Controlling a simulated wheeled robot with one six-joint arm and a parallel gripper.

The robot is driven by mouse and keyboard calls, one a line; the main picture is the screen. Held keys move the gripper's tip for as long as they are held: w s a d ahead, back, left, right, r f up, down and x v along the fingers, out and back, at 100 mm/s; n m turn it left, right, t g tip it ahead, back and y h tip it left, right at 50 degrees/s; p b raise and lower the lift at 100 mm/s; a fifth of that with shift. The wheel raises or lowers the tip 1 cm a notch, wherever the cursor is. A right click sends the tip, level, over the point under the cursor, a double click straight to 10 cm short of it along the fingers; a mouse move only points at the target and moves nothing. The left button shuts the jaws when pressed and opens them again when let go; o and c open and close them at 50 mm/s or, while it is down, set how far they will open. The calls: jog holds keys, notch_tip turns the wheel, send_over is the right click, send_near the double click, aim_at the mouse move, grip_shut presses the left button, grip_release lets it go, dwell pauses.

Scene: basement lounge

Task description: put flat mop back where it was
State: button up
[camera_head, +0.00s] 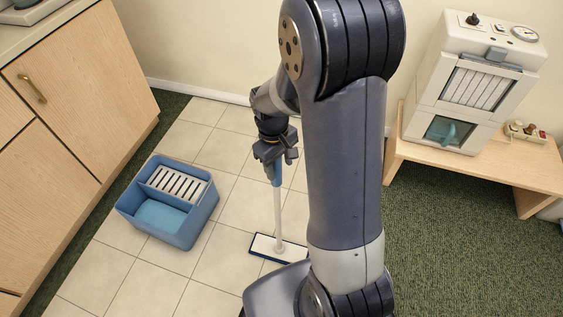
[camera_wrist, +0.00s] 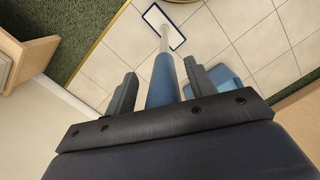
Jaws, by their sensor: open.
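The flat mop (camera_head: 278,215) stands on the tiled floor, with a white shaft, a blue grip at the top and a flat white head edged in dark blue. Its head is partly hidden behind my arm in the head view. My gripper (camera_head: 275,160) is at the blue grip. In the wrist view, the mop's blue grip (camera_wrist: 162,80) lies between the two fingers of my open gripper (camera_wrist: 160,90), with a visible gap on the right side. The mop looks nearly upright.
A blue bucket (camera_head: 137,199) with a slatted wringer stands on the tiles to the left. Wooden cabinets (camera_head: 85,90) line the left side. At the right, a low wooden bench (camera_head: 470,172) holds a pale machine (camera_head: 440,125) on green carpet. Bare tiles lie around the mop.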

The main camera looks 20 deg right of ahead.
jog(key=r, duration=0.4)
jog(key=w+r+p, duration=0.1)
jog(key=r, duration=0.3)
jog(key=r+p, duration=0.1)
jog(key=r, duration=0.3)
jog(key=shift+w+a+r, duration=0.15)
jog(key=shift+a, duration=0.2)
jog(key=shift+c, duration=0.2)
